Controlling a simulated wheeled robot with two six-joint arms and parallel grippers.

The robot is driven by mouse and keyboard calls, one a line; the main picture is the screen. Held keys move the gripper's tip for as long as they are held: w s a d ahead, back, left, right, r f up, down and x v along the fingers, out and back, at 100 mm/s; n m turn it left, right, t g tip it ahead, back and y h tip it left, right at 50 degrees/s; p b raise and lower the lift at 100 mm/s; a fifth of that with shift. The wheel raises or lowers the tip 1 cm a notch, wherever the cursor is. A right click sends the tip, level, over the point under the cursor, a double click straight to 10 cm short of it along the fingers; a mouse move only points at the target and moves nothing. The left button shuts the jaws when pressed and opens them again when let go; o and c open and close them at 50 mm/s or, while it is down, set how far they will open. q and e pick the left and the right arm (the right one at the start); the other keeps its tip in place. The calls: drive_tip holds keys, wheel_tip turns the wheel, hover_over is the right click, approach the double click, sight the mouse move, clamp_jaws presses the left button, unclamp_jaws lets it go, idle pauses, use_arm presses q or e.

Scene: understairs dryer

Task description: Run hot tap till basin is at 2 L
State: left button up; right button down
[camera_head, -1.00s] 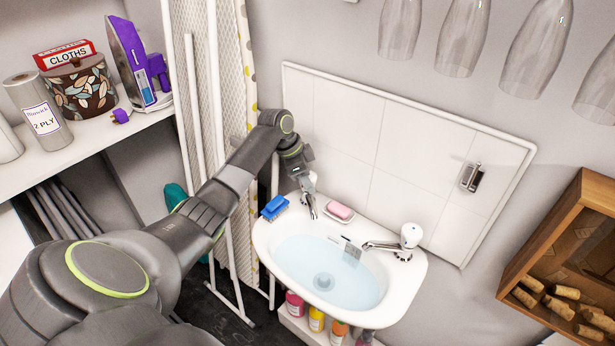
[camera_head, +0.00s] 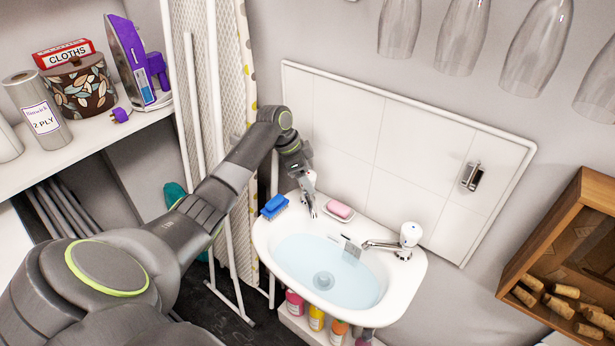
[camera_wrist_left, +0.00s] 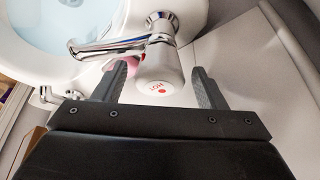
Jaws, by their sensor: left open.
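The hot tap (camera_wrist_left: 160,72) has a chrome spout and a white knob with a red HOT mark. In the left wrist view its knob stands between the two fingers of my left gripper (camera_wrist_left: 158,80), which is open with a visible gap on the right side. In the head view this gripper (camera_head: 306,178) is over the back left corner of the basin (camera_head: 411,285) and hides most of the tap. The basin holds clear, pale blue water (camera_head: 310,265), with the drain visible below. I cannot read the water's volume. My right gripper is out of view.
A second tap (camera_head: 408,237) stands at the basin's right. A blue brush (camera_head: 274,206) and a pink soap (camera_head: 341,209) on a dish lie on the rim near my gripper. Bottles (camera_head: 316,318) stand below. White tiles (camera_head: 400,170) back the basin.

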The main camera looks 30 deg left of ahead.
use_arm(q)
drive_tip(key=b+v, duration=0.1)
drive_tip(key=v, duration=1.5)
drive_tip(key=shift+r, duration=0.4)
idle(0.3)
